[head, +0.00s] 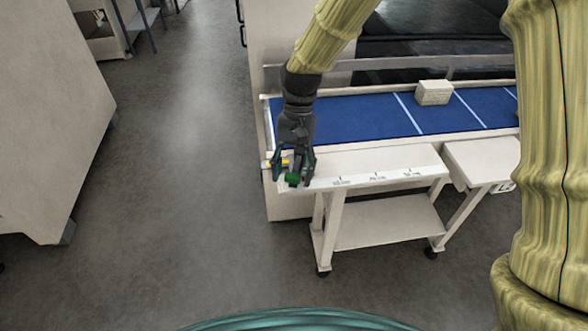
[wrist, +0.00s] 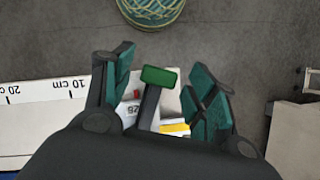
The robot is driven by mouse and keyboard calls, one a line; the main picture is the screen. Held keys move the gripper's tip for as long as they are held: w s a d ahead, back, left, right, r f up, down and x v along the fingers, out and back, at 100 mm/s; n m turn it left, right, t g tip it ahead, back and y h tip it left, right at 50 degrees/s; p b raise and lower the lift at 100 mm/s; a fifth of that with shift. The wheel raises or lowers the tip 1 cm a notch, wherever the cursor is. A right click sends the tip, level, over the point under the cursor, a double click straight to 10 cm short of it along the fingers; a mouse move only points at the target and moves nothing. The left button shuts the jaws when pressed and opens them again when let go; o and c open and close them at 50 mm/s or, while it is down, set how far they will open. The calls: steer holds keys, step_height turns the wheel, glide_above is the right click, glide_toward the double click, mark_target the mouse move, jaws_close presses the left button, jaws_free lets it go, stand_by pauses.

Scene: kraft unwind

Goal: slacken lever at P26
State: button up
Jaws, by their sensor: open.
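My gripper (head: 294,172) hangs over the left end of a white cart's top, pointing down. In the wrist view my gripper (wrist: 164,66) is open, with one finger on each side of a lever with a green end (wrist: 160,77) and a dark grey arm. Both fingers look apart from the green end. The lever's green end (head: 293,180) also shows in the head view, low between the fingers. Beside the lever's arm a white label (wrist: 131,111) carries upside-down characters that look like P26, with a small red mark near it. The lever's base is hidden behind my gripper.
The white cart (head: 390,222) has a ruler strip (head: 372,178) along its front edge. Behind it a blue belt (head: 355,116) carries a pale block (head: 433,92). A yellow strip (wrist: 175,129) lies close by the lever. Open grey floor lies left of the cart.

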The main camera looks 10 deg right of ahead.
mark_target(297, 161)
steer(key=v, duration=1.2)
steer(key=shift+d, duration=0.15)
